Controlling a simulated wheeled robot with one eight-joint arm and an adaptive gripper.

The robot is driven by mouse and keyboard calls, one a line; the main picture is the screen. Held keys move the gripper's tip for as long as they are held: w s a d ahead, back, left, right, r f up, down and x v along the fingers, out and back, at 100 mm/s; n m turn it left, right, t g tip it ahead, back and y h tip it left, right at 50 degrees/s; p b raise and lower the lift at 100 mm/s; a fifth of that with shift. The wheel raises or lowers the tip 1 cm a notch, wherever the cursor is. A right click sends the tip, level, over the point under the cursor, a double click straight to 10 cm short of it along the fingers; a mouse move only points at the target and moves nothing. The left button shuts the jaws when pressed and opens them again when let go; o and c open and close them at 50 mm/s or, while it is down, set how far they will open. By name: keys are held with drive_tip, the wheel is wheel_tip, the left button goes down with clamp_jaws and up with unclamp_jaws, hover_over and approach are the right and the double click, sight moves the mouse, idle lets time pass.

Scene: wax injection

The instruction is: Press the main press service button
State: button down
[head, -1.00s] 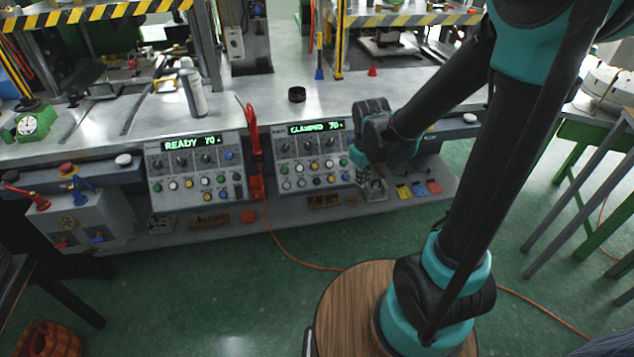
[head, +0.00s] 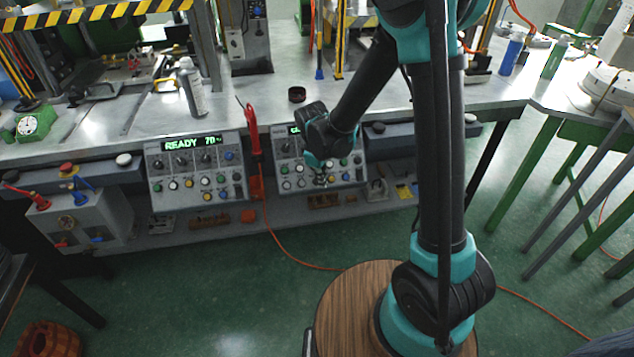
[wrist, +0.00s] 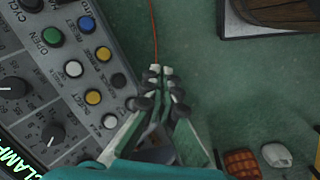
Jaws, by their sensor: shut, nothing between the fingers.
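Two button panels stand at the bench's front edge. The left panel (head: 196,170) reads "READY 70". The right panel (head: 290,172) is partly hidden by my arm and reads "CLAMPED" in the wrist view. My gripper (head: 321,181) is in front of the right panel's lower part. In the wrist view my gripper (wrist: 161,72) is shut and empty, over the floor beside the panel's edge. That panel shows a green button (wrist: 52,37), a blue one (wrist: 87,24), yellow ones (wrist: 103,53), white ones (wrist: 73,69) and a black one (wrist: 118,80). I cannot make out a service label.
A red-handled tool (head: 252,135) stands between the panels, with an orange cable running to the floor. A spray can (head: 192,88) and a dark ring (head: 297,94) are on the bench. Small items lie on the low shelf (head: 275,205).

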drive_tip(key=w+a+f, duration=0.2)
drive_tip(key=w+f, duration=0.3)
drive_tip(key=w, duration=0.1)
drive_tip(key=shift+w+f, duration=0.25)
drive_tip(key=shift+f, duration=0.1)
idle(1.6)
drive_tip(key=shift+w+f, duration=0.25)
drive_tip(key=shift+w, duration=0.05)
